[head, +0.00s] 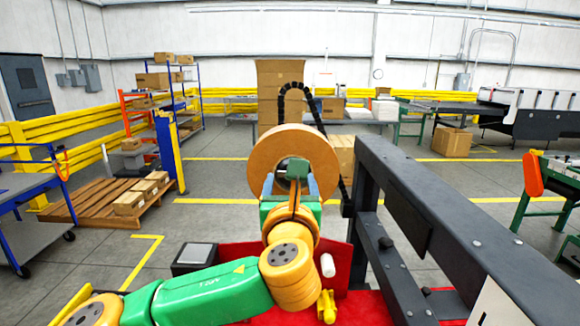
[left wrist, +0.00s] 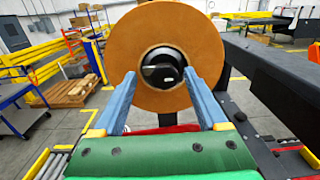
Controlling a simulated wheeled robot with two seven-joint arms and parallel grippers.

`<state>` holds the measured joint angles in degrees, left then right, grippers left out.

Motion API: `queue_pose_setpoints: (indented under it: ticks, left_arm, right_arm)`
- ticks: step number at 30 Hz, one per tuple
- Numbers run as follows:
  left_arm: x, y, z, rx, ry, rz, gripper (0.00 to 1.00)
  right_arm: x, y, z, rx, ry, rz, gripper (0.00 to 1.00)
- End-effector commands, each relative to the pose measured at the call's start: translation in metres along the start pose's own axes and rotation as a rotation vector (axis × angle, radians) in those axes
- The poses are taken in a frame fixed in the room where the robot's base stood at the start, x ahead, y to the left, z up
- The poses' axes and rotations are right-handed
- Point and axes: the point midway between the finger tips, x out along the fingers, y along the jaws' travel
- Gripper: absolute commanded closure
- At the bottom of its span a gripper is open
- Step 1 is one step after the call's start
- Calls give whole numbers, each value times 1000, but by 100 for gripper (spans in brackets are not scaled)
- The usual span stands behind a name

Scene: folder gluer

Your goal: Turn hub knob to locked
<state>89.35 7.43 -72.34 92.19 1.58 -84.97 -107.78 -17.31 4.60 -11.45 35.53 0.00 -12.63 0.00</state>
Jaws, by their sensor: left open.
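A large brown roll (head: 262,155) stands upright ahead of me, facing the camera; it also fills the top of the left wrist view (left wrist: 200,35). At its centre is the round black hub knob (left wrist: 163,70), with a pale bar-like mark across it. In the head view the knob is mostly hidden behind my gripper. My left gripper (head: 290,184) is in front of the hub. In the left wrist view its two blue fingers (left wrist: 160,77) are spread apart, one on each side of the knob, with nothing between them. I cannot tell whether they touch the roll. My right gripper is not in view.
A dark machine beam (head: 430,205) runs close along the right of the roll.

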Motion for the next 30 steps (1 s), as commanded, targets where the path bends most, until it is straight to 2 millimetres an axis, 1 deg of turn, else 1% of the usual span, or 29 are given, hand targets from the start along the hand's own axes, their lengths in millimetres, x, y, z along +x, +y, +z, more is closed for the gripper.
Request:
queue_pose_setpoints:
  ticks: [1,3,9,10,11,12,14,15,17,18,25,30]
  left_arm:
    - [5,0,3,0,2,1,25]
    - [10,0,1,0,1,0,25]
    - [11,0,-1,-1,0,-1,25]
    - [11,0,-1,-1,0,-1,28]
    - [11,0,-1,-1,0,-1,36]
    - [11,0,-1,-1,0,-1,46]
    - [11,0,-1,-2,0,-2,63]
    - [11,0,-1,-2,0,-2,73]
    - [11,0,-1,-2,0,-2,90]
    - [11,0,-1,-2,1,-1,100]
    - [11,0,-2,-18,1,-1,100]
    - [11,0,-3,-83,1,-1,100]
  right_arm:
    - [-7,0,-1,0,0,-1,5]
    - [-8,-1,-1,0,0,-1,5]
    - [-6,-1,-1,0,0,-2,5]
    - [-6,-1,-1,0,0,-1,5]
    - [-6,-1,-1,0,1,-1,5]
    - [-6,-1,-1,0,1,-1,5]
    - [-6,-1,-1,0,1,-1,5]
    - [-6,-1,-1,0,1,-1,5]
    - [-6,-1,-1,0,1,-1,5]
    - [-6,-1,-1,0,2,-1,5]
    - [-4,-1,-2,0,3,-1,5]
    - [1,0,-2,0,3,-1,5]
